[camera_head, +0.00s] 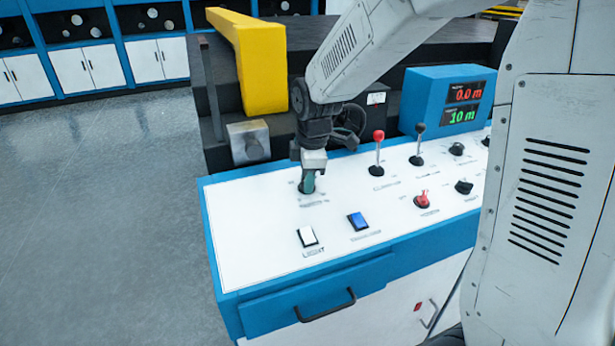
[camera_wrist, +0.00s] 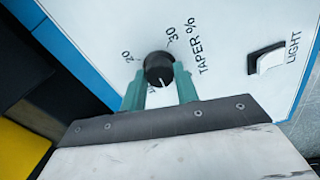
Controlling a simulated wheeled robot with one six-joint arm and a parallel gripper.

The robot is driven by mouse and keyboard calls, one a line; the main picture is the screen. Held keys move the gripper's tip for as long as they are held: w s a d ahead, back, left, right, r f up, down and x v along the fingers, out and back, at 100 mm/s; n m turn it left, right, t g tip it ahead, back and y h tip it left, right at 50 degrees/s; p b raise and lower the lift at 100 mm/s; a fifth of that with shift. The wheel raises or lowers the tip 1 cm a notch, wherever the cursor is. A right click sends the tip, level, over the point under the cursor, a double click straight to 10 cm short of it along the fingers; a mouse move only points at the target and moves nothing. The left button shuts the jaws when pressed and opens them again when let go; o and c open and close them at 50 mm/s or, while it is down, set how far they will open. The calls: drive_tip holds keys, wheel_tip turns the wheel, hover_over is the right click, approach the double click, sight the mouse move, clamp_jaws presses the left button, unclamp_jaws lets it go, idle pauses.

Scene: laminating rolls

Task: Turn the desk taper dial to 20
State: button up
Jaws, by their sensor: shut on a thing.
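The taper dial (camera_wrist: 158,66) is a round black knob with a white pointer line, beside the printed word "TAPER %". In the wrist view, 20 is printed at its upper left and 30 at its upper right. The pointer line faces down in the picture, toward my gripper's palm, away from both numbers. A mark below left of the knob is mostly hidden by a finger. My gripper (camera_head: 308,183) points down at the left end of the white desk top (camera_head: 262,240), its teal fingers shut on the dial's sides.
A white light switch (camera_head: 307,237) and a blue switch (camera_head: 358,221) sit in front of the dial. A red-knobbed lever (camera_head: 378,150) and a black-knobbed lever (camera_head: 417,143) stand to the right. A blue display box (camera_head: 440,97) shows 0.0 m and 10 m.

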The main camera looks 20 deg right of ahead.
drive_tip(key=m, duration=1.2)
drive_tip(key=shift+m, duration=0.4)
drive_tip(key=m, duration=1.3)
drive_tip(key=o, duration=1)
drive_tip(key=shift+r, duration=0.15)
